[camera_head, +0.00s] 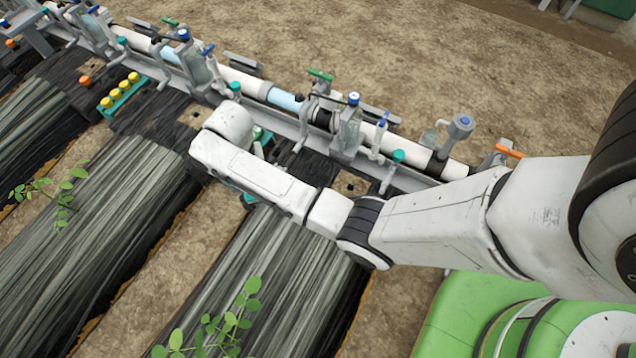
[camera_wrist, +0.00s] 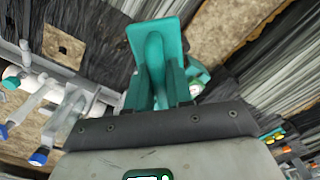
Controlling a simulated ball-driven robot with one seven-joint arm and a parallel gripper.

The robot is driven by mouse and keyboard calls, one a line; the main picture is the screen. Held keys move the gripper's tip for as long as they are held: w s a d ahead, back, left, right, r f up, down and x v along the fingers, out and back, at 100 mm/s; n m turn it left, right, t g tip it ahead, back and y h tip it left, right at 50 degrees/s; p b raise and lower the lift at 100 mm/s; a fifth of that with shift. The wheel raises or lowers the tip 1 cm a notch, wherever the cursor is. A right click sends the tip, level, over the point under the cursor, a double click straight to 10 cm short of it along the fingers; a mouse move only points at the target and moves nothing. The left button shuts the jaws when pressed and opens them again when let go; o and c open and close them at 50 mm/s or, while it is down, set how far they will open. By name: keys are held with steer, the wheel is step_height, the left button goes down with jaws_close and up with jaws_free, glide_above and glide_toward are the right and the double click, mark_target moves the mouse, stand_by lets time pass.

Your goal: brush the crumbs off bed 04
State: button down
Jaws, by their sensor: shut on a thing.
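My gripper (camera_wrist: 157,84) is shut on a teal tool (camera_wrist: 152,35) with a flat, flared end and a raised rib; I cannot tell whether it is a brush. In the head view my arm hides most of the gripper, and small teal parts show beside it. The gripper is over the upper end of a film-covered bed (camera_head: 262,262), close to the pipe line. Another film-covered bed (camera_head: 100,240) lies to the left. I cannot read any bed number, and no crumbs can be made out.
A white pipe line (camera_head: 240,80) with valves and clear cylinders runs diagonally across the top. A teal rack (camera_head: 122,92) with several yellow caps stands at upper left. Leafy plants (camera_head: 215,330) grow on the beds. Bare soil (camera_head: 175,270) separates them.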

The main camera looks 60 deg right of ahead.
steer(key=s+d+f+m+p, duration=0.2)
steer(key=s+d+f+m, duration=1.05)
steer(key=m, duration=0.55)
steer(key=f+b, duration=0.4)
steer(key=s+f+b, duration=0.1)
steer(key=f+b, duration=0.1)
steer(key=shift+a+b, duration=0.3)
steer(key=shift+a, duration=0.05)
steer(key=shift+f+b, duration=0.8)
steer(key=shift+f, duration=0.3)
steer(key=shift+w, duration=0.15)
steer(key=shift+w+r+b, duration=0.1)
steer(key=shift+w+b, duration=0.6)
steer(key=shift+w, duration=1.3)
steer(key=shift+w+a+f+b, duration=0.1)
steer(key=shift+w+f+b, duration=0.1)
steer(key=shift+w+b, duration=0.95)
steer(key=shift+w+a+r+b, duration=0.1)
steer(key=shift+w+b, duration=0.45)
steer(key=shift+w, duration=0.85)
steer(key=shift+w+a+b, duration=0.1)
steer(key=shift+w+b, duration=0.45)
steer(key=shift+w, duration=0.8)
